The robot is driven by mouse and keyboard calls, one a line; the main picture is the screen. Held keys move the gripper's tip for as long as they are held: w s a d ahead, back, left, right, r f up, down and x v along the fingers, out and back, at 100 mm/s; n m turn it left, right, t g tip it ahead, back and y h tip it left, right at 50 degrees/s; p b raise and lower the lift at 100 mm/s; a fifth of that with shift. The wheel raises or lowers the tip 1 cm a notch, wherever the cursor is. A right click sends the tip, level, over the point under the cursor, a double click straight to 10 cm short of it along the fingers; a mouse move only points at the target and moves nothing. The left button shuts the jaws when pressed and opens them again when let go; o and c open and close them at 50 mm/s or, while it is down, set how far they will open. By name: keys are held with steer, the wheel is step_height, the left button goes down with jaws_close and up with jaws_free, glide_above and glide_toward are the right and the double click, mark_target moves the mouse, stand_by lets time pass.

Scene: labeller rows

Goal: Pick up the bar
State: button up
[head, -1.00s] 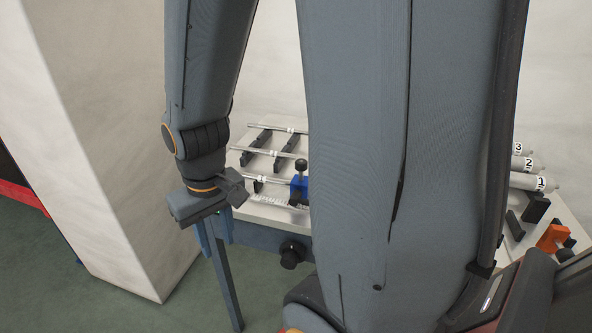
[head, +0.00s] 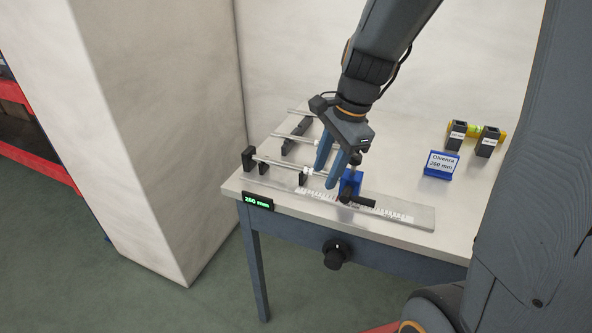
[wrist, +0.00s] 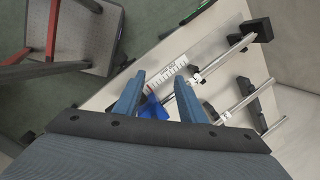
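Several thin metal bars lie on black rests on the table. The front bar (head: 275,163) has a white label collar and runs from a black end block (head: 248,158) towards a blue stop block (head: 350,184). A second bar (head: 293,138) lies behind it. My gripper (head: 328,183) is open, with blue fingers pointing down above the front bar's right part, near the blue block. In the wrist view my gripper (wrist: 157,92) shows a wide, empty gap; the blue block (wrist: 154,110) shows between the fingers and the front bar (wrist: 220,62) runs up to the right. Contact cannot be told.
A ruler strip (head: 385,208) lies along the table's front. A green display (head: 258,201) reads 260 mm. A blue "260 mm" sign (head: 440,166) and black holders (head: 487,141) stand at the right. A white pillar (head: 140,110) stands left of the table.

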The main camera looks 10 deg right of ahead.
mark_target(294, 167)
steer(key=w+r+m, duration=0.1)
steer(key=w+m, duration=0.1)
steer(key=m, duration=0.1)
steer(key=w+r+m+y, duration=0.1)
steer(key=w+m, duration=0.1)
steer(key=m, duration=0.1)
steer(key=w+d+r+m+t+b, duration=0.1)
steer(key=w+m, duration=0.1)
steer(key=m, duration=0.1)
steer(key=shift+w+y, duration=0.15)
steer(key=shift+y, duration=0.15)
steer(key=shift+x, duration=1.1)
steer(key=shift+d+p+x, duration=0.15)
steer(key=shift+x, duration=0.75)
steer(key=shift+d+p+x, duration=0.1)
steer(key=shift+d+x, duration=0.1)
steer(key=shift+x, duration=0.7)
steer(key=shift+d+p+x, duration=0.15)
steer(key=shift+x, duration=0.75)
steer(key=shift+f, duration=0.2)
jaws_close()
